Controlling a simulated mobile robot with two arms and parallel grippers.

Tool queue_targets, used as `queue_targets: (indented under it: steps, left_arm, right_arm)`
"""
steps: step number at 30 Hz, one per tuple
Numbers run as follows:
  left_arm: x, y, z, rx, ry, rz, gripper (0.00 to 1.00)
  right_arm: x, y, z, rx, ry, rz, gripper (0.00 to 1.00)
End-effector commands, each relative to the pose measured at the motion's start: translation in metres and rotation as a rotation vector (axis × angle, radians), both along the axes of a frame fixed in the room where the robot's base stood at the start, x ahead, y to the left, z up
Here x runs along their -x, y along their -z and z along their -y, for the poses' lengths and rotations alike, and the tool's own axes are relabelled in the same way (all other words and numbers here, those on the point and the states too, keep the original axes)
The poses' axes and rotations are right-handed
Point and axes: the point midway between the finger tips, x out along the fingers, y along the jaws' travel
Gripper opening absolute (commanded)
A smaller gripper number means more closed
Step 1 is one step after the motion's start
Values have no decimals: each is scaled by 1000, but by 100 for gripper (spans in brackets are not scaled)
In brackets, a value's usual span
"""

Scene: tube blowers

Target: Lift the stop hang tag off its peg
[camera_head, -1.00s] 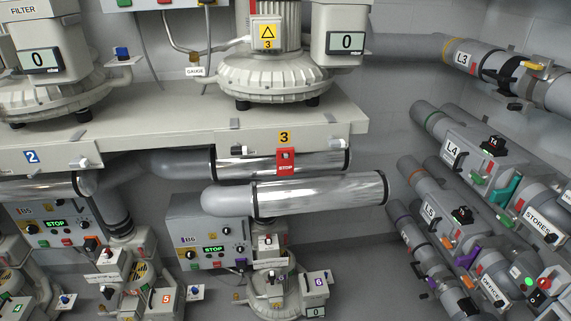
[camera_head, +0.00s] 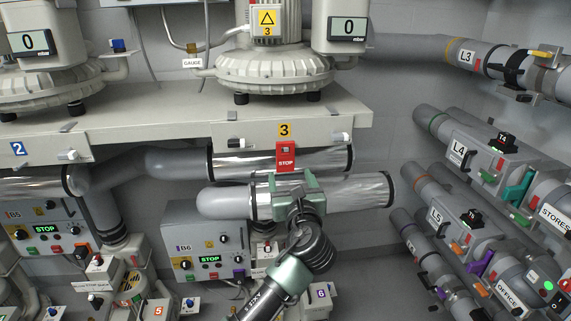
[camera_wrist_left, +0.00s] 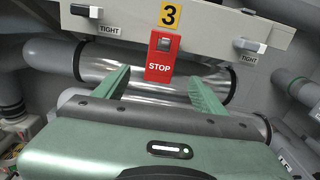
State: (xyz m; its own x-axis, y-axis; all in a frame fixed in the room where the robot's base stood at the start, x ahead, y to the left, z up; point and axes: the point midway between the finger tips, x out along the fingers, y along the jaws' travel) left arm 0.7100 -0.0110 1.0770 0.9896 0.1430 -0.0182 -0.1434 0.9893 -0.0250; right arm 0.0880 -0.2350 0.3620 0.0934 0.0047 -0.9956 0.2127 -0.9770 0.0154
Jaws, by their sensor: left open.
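The red stop hang tag (camera_head: 286,158) hangs on its peg at the shelf's front edge, just under the yellow 3 plate (camera_head: 284,131). It also shows in the left wrist view (camera_wrist_left: 161,66), with the small grey peg (camera_wrist_left: 164,43) near its top. My left gripper (camera_head: 286,180) is open just below the tag in the head view. In the left wrist view its two green fingers (camera_wrist_left: 162,88) stand apart, one to each side of the tag's lower part, and the tag looks free of them. My right gripper is not in view.
Shiny horizontal pipes (camera_head: 335,190) run behind and below my left gripper. The shelf edge (camera_head: 215,128) carries clamps marked TIGHT (camera_wrist_left: 109,30) on both sides of the tag. A control box (camera_head: 185,228) stands lower left. Labelled pipes (camera_head: 470,165) fill the right side.

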Motion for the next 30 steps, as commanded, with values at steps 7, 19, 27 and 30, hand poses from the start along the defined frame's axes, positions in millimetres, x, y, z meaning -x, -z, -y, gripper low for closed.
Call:
queue_targets:
  steps: [7, 19, 27, 30]
  left_arm:
    - [-21, -12, -2, -33, -5, 17, 71]
    - [-70, -10, -9, -31, -5, 16, 71]
    - [-76, -9, -10, -28, -3, 15, 71]
    - [-75, -9, -10, -28, -3, 15, 60]
  right_arm:
    - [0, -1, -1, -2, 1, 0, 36]
    - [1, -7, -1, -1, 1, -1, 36]
    - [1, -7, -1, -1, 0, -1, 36]
    - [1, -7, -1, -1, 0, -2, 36]
